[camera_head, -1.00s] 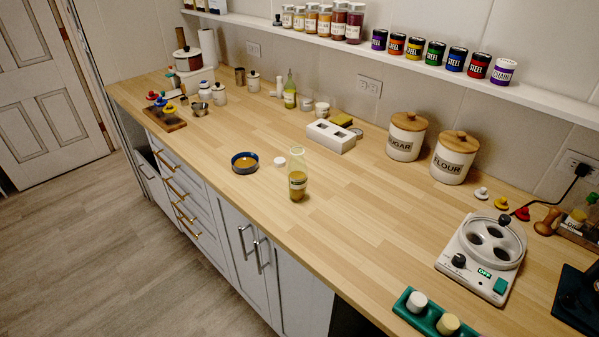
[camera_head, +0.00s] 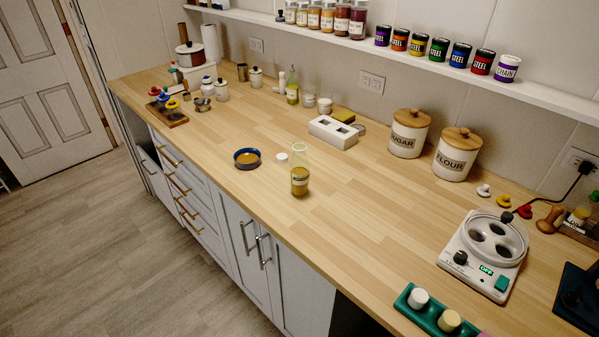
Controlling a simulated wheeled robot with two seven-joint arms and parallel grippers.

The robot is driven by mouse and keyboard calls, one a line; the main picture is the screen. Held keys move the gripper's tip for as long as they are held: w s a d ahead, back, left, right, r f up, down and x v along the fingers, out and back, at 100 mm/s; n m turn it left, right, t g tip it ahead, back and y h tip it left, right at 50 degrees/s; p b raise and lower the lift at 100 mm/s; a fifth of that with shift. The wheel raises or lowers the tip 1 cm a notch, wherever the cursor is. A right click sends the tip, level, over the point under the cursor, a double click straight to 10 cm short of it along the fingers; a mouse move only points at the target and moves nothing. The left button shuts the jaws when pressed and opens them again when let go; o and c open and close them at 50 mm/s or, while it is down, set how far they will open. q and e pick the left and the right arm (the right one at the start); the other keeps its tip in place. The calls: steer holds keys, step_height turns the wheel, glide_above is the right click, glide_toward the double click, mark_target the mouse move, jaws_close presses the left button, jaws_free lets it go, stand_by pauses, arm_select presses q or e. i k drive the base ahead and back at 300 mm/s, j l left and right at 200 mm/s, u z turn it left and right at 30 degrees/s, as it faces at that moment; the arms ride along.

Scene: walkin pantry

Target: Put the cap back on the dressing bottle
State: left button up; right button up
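The dressing bottle (camera_head: 299,180) stands upright and uncapped on the wooden counter, near its front edge. It is clear glass with a pale label and yellowish dressing in its lower part. A small white cap (camera_head: 282,157) lies on the counter just behind and to the left of the bottle, apart from it. Neither of my grippers shows in the head view.
A blue bowl (camera_head: 247,159) of brown content sits left of the cap. A white block with square openings (camera_head: 333,132) is behind. Sugar (camera_head: 407,135) and flour (camera_head: 456,155) canisters, a white appliance (camera_head: 483,255) and a green tray (camera_head: 424,318) are right. Counter between is clear.

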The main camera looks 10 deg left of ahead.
mark_target(298, 167)
steer(key=i+j+z, duration=0.1)
steer(key=j+z, duration=0.15)
steer(key=z, duration=0.2)
steer(key=j+z, duration=0.25)
steer(key=z, duration=0.2)
steer(key=j+z, duration=0.3)
steer(key=z, duration=0.15)
steer(key=j+z, duration=0.1)
steer(key=j, duration=0.3)
steer(key=k+j+z, duration=0.1)
steer(key=j, duration=0.35)
steer(key=k+j, duration=0.1)
steer(key=j, duration=0.3)
steer(key=j+z, duration=0.15)
steer(key=j, duration=0.25)
steer(key=k+j+z, duration=0.1)
steer(key=j, duration=0.3)
steer(key=k+j+z, duration=0.1)
steer(key=j, duration=0.3)
steer(key=k+j, duration=0.15)
steer(key=j, duration=0.2)
steer(key=k+j, duration=0.15)
steer(key=j, duration=0.25)
